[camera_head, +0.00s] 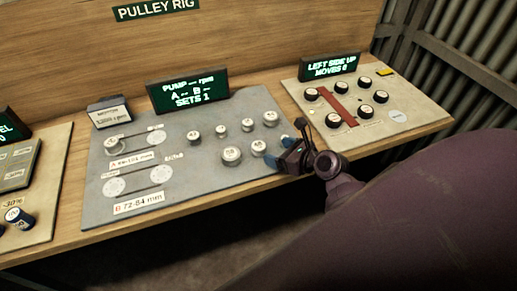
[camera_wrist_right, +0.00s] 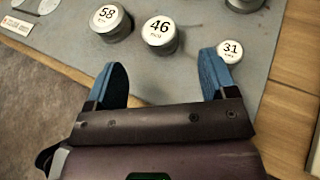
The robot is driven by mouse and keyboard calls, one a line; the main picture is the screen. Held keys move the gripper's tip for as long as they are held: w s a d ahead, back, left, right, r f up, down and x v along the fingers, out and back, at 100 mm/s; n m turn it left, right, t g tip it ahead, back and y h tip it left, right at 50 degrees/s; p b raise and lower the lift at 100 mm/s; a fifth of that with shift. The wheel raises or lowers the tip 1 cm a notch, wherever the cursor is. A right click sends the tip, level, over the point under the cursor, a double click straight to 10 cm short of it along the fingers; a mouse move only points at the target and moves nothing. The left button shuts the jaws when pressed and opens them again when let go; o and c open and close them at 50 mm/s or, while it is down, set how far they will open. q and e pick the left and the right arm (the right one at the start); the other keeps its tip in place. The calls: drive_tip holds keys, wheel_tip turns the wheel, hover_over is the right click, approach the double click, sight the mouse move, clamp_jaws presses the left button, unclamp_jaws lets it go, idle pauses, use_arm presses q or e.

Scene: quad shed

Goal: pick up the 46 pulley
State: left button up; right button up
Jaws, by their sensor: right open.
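The 46 pulley (camera_wrist_right: 160,32) is a pale, round, grey-sided disc. It sits on the grey board between the 58 pulley (camera_wrist_right: 109,20) and the 31 pulley (camera_wrist_right: 230,50). In the head view, the 46 pulley (camera_head: 259,148) is in the front row. My right gripper (camera_head: 283,151) is at the front right of the board, close to it. In the wrist view, the right gripper (camera_wrist_right: 160,63) is open and empty, with blue fingers. The 46 pulley lies just beyond the gap between the fingertips, and the right finger is close to the 31 pulley. My left gripper is not in view.
Several other pulleys stand on the grey board (camera_head: 190,188), with label strips at its left. A screen (camera_head: 188,92) stands behind it. A second board (camera_head: 420,112) with black-sided discs and a red bar is to the right. The wooden bench edge runs along the front.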

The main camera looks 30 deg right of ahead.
sight(259, 145)
drive_tip(key=shift+b+x, duration=0.4)
drive_tip(key=shift+x, duration=3.5)
drive_tip(key=c, duration=1)
drive_tip(key=shift+c, duration=0.2)
drive_tip(key=shift+r, duration=0.15)
